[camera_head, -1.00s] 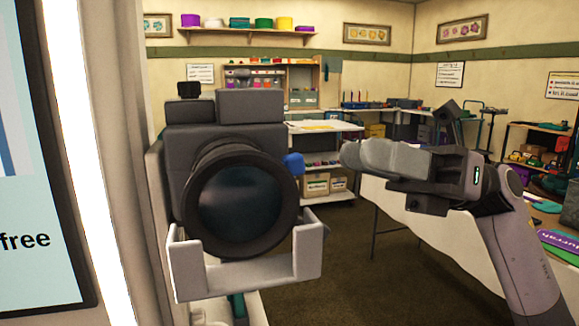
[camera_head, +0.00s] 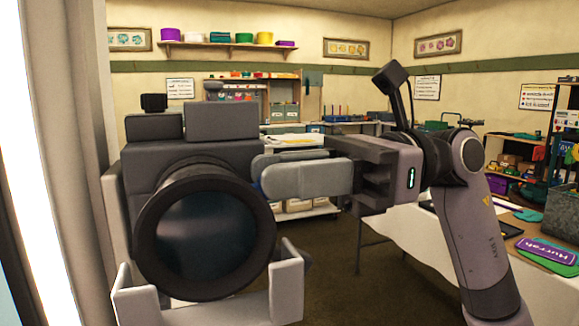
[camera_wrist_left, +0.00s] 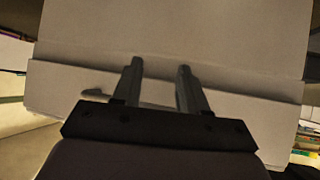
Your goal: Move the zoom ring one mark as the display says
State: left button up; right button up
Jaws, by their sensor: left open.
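A dark grey camera (camera_head: 150,155) with a big black lens stands at the left of the head view, lens facing me, in a pale grey cradle (camera_head: 285,285). The ring around the lens (camera_head: 150,260) shows, but no marks are readable on it. A sliver of a blue knob at its right side is mostly hidden behind my right gripper (camera_head: 262,175). The right gripper's grey fingers reach in from the right to the lens's right side; contact and finger gap are unclear. My left gripper (camera_wrist_left: 157,65) is open and empty in the left wrist view, before a pale panel. No display text is readable.
A bright upright strip (camera_head: 40,200) and a grey post stand close at the far left. A white-covered table (camera_head: 400,235) with a purple sign (camera_head: 545,250) is at the right.

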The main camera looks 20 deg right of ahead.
grip_shut()
jog(key=shift+f+y+b, duration=0.75)
jog(key=shift+y+b, duration=0.35)
jog(key=shift+b, duration=1.1)
jog(key=shift+f+y+b, duration=0.75)
jog(key=shift+y+b, duration=0.35)
jog(key=shift+b, duration=1.05)
jog(key=shift+d, duration=0.1)
grip_release()
